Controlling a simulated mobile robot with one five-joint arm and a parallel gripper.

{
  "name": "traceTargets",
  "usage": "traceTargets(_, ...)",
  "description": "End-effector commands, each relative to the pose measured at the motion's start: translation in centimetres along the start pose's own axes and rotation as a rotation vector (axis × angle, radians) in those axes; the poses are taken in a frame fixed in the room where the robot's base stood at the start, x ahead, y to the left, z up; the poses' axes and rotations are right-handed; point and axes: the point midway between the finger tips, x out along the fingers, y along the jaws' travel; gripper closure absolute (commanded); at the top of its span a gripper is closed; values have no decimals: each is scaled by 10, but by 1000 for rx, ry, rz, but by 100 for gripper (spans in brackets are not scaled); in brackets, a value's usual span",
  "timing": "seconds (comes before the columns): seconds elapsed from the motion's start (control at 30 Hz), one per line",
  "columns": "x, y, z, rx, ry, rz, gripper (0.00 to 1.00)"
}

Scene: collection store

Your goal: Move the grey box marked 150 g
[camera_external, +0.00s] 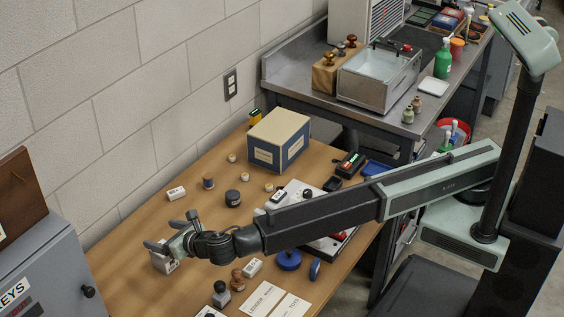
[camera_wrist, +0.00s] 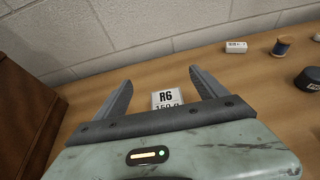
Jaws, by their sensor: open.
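The grey box (camera_wrist: 167,98) carries a white label reading R6 and 150 g. In the wrist view it lies between the open fingers of my gripper (camera_wrist: 160,92), and its lower part is hidden behind the gripper body. In the external view the grey box (camera_external: 163,264) stands on the wooden table at the left, just under and beside my gripper (camera_external: 166,244), which partly covers it. The fingers are apart. I cannot tell whether they touch the box.
A small white labelled block (camera_external: 177,193), a spool (camera_external: 208,181) and a dark round jar (camera_external: 233,198) stand behind on the table. A grey key cabinet (camera_external: 50,275) is at the left. A blue and cream box (camera_external: 279,141) stands at the back by the wall.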

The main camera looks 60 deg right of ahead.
Motion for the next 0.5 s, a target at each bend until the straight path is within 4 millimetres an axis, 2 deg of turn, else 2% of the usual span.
traceTargets(0.03,5,0,-11,0,0,0,18)
traceTargets(0.37,30,0,-71,1,1,0,18)
traceTargets(0.4,38,0,-62,2,0,-2,18)
traceTargets(0.5,57,1,-60,1,1,-2,18)
